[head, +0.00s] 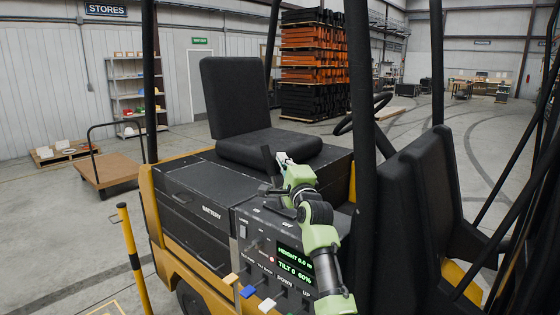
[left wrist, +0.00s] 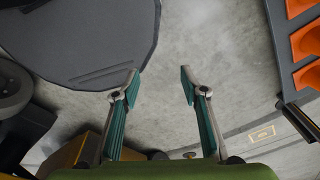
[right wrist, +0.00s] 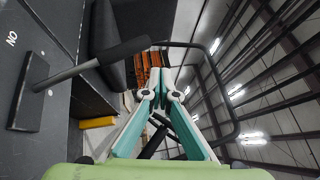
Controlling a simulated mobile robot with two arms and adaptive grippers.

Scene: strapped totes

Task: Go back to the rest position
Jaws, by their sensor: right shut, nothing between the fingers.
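My right gripper (head: 283,159) is above the black control console (head: 252,236) of the forklift, in front of the seat. In the right wrist view its fingers (right wrist: 161,88) meet at the tips with nothing between them. A lever with a dark grip (right wrist: 112,53) rises from a plate marked ON, to the left of the fingers and apart from them in that picture. My left gripper shows only in the left wrist view, where its fingers (left wrist: 160,86) stand apart with bare floor showing between them.
The seat (head: 232,105), a dark upright post (head: 361,100) and a second dark seat back (head: 400,215) surround my right arm. A yellow post (head: 132,255) stands at the left. Open floor lies beyond the forklift.

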